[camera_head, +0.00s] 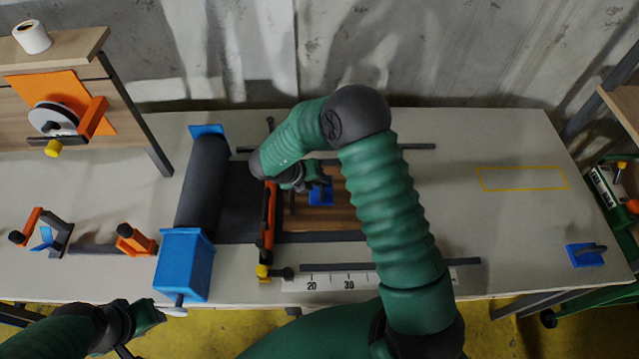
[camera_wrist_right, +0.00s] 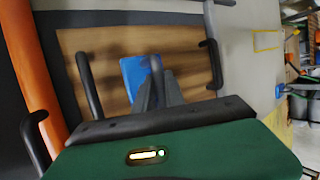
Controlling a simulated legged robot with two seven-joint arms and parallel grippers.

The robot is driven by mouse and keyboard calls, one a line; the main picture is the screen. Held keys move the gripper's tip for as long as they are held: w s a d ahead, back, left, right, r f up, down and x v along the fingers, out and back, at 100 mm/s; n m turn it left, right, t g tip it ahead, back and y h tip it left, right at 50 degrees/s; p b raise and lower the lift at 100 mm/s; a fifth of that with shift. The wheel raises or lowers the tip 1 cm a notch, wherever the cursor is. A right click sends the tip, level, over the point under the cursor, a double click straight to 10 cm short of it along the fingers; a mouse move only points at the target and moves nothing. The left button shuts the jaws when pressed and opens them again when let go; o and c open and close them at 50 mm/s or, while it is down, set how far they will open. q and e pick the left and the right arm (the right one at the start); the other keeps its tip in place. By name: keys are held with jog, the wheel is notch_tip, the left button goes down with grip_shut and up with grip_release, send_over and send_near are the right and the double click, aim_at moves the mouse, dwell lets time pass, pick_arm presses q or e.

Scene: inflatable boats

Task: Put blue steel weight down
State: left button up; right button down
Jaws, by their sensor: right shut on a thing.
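A blue steel weight (camera_head: 321,194) with a dark handle is at a wooden board (camera_head: 345,222) in the middle of the table. My right gripper (camera_head: 312,184) is shut on its handle from above. In the right wrist view the blue plate (camera_wrist_right: 133,78) shows over the wood, with the gripper fingers (camera_wrist_right: 157,90) at the handle. I cannot tell whether the weight touches the board. A second blue weight (camera_head: 585,255) stands at the table's right edge. My left gripper (camera_head: 148,315) is off the table's front edge at lower left; its jaws are too small to read.
A dark roller (camera_head: 203,185) with a blue end box (camera_head: 184,264) stands left of the board. An orange bar (camera_head: 268,215) runs along the board's left side. A ruler strip (camera_head: 335,282) lies in front. A yellow outlined rectangle (camera_head: 523,179) on the right is empty.

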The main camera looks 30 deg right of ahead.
aim_at(321, 186)
jog(key=shift+w+d, duration=0.15)
jog(key=shift+w, duration=0.3)
jog(key=f, duration=0.3)
jog(key=shift+s+d+f, duration=0.1)
jog(key=shift+d+f, duration=0.1)
jog(key=shift+f, duration=0.05)
jog(key=c, duration=1.4)
grip_release()
jog(key=shift+s+a, duration=0.1)
jog(key=shift+a, duration=0.15)
